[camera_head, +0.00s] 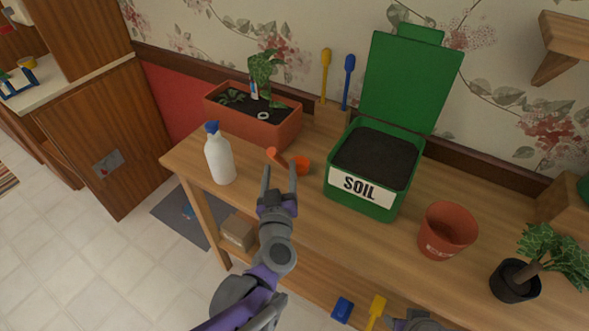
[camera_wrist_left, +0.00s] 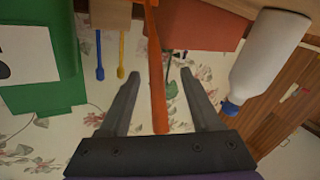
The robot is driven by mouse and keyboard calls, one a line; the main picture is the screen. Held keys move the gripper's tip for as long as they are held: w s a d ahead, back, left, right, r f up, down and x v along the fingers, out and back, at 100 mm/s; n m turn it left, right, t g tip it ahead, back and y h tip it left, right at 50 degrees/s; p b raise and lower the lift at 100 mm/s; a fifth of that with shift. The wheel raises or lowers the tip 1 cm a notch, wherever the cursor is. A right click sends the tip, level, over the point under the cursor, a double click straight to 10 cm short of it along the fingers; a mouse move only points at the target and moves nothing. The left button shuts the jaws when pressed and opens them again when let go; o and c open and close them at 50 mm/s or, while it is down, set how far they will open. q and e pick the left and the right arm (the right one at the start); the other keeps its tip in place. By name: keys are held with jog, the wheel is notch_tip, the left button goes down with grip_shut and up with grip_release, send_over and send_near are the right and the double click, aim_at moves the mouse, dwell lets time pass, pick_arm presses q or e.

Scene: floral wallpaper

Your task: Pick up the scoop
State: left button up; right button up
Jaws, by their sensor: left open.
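The orange scoop (camera_head: 301,165) lies on the wooden table between the white spray bottle and the green soil box, with its handle (camera_head: 275,156) pointing up and to the left. My left gripper (camera_head: 279,174) is open over the table at the scoop, its fingers pointing towards the back wall. In the left wrist view the long orange handle (camera_wrist_left: 158,85) shows in the gap between the two open fingers (camera_wrist_left: 153,80). I cannot tell whether either finger touches it. A grey part, seemingly of my right arm, shows at the bottom edge; its fingers do not show.
The white spray bottle (camera_head: 220,160) stands close left. The open soil box (camera_head: 362,197) stands close right. A planter (camera_head: 287,130) is behind. A terracotta pot (camera_head: 446,232) and a small potted plant (camera_head: 515,283) stand further right. Blue (camera_head: 342,308) and yellow (camera_head: 376,308) tools lie low in front.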

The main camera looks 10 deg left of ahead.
pick_arm(q)
jog(key=w, duration=0.6)
jog(key=shift+a+r, duration=0.3)
jog(key=shift+a, duration=0.05)
grip_shut()
dwell(1.1)
